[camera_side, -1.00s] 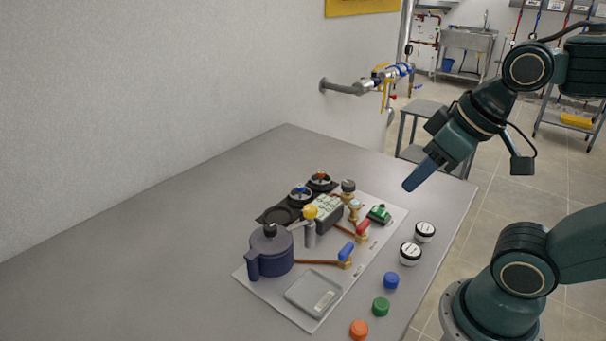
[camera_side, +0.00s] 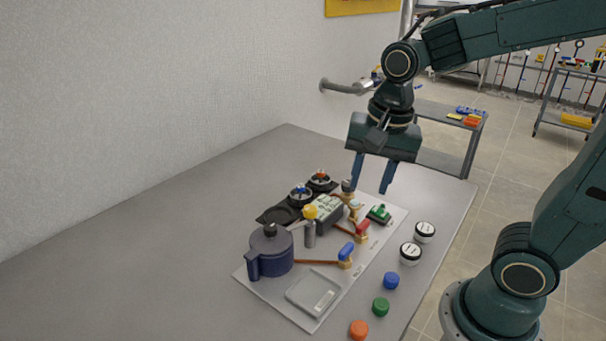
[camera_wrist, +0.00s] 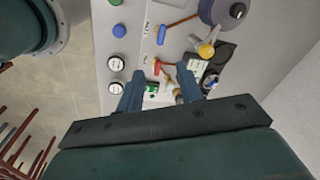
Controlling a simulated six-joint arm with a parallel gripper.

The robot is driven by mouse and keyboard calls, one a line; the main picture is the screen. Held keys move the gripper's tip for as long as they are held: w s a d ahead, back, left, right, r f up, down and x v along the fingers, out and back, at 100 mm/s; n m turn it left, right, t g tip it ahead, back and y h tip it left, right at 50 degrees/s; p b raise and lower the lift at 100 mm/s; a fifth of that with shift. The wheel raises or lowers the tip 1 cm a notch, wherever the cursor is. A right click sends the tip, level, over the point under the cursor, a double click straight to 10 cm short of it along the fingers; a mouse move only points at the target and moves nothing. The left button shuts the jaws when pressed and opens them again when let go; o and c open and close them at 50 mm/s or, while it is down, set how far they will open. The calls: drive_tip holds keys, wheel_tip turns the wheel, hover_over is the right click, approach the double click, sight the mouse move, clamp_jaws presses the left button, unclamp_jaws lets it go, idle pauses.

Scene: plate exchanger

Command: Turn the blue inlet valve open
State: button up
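The blue inlet valve handle (camera_side: 347,251) sits on a brass body at the end of a copper pipe on the white board (camera_side: 318,325). It also shows in the wrist view (camera_wrist: 161,35). My gripper (camera_side: 372,190) is open and empty, pointing down above the far end of the board, well beyond the blue handle and above it. In the wrist view my gripper's two fingers (camera_wrist: 155,82) are spread, with the red valve handle (camera_wrist: 157,66) and a green part (camera_wrist: 152,88) seen between them. The red handle (camera_side: 362,228) stands farther back than the blue one.
A dark blue pot-shaped vessel (camera_side: 271,252), a yellow-knobbed lever (camera_side: 310,213) and a dark box (camera_side: 328,212) crowd the board. A grey tray (camera_side: 313,291) lies in front. Two white-lidded jars (camera_side: 411,253) and blue, green and orange caps (camera_side: 380,306) line the right side. The table's left is clear.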

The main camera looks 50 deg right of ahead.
sight(347, 247)
drive_tip(key=w+f+m, duration=0.1)
drive_tip(key=m, duration=0.1)
drive_tip(key=w+f+m+g, duration=0.1)
drive_tip(key=w+f+m, duration=0.1)
drive_tip(key=m, duration=0.1)
drive_tip(key=shift+a+f+g, duration=0.2)
drive_tip(key=shift+g, duration=0.1)
drive_tip(key=shift+f, duration=6.85)
clamp_jaws()
